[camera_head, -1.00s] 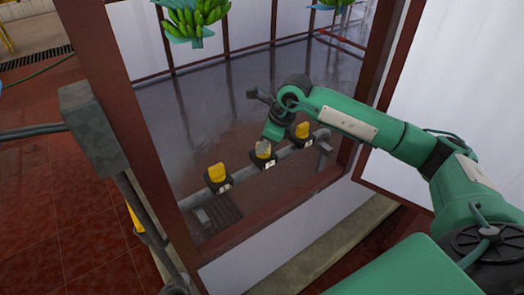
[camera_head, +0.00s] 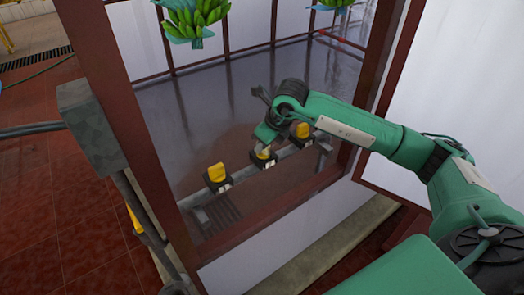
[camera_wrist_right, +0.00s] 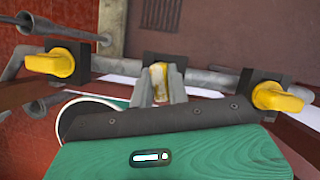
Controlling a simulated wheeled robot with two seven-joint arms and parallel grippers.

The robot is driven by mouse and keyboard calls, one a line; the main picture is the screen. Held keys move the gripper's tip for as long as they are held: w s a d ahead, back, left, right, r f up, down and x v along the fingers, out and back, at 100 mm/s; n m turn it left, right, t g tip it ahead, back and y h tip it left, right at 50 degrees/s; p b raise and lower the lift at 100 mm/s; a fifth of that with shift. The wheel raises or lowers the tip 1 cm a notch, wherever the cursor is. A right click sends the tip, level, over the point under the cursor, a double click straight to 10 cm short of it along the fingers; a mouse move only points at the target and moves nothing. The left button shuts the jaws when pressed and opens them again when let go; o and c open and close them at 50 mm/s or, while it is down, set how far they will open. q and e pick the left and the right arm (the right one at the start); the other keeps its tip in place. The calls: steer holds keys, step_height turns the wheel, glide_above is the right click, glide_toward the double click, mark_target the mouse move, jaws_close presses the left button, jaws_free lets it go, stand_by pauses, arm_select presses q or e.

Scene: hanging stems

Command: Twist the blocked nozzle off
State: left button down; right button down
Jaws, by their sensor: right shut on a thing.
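Three yellow nozzles sit in black square mounts along a grey pipe (camera_head: 237,180). My right gripper (camera_head: 263,144) reaches down to the middle nozzle (camera_head: 263,153), which it partly covers in the head view. In the right wrist view the two grey fingers (camera_wrist_right: 160,85) are closed around this nozzle (camera_wrist_right: 158,76), whose yellow looks stained with a pale crust. The other nozzles, left (camera_wrist_right: 52,62) and right (camera_wrist_right: 277,97) in that view, are clean yellow and apart from the gripper. My left gripper is not in view.
A dark red frame (camera_head: 122,110) surrounds the opening over the pipe. A grey box on a post (camera_head: 92,118) stands at the left. Green banana bunches (camera_head: 195,18) hang at the top. A white panel (camera_head: 450,70) is at the right, beside my arm.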

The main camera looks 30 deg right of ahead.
steer(key=shift+m+h+b, duration=0.3)
steer(key=shift+m+h, duration=0.1)
steer(key=shift+m, duration=0.8)
steer(key=shift+m+h, duration=0.4)
steer(key=shift+m, duration=0.5)
steer(key=shift+n+b, duration=0.3)
steer(key=shift+b, duration=0.2)
steer(key=shift+r, duration=0.15)
steer(key=shift+r+p, duration=1.25)
steer(key=shift+r, duration=0.85)
steer(key=shift+r+p, duration=1.35)
steer(key=shift+r, duration=1.2)
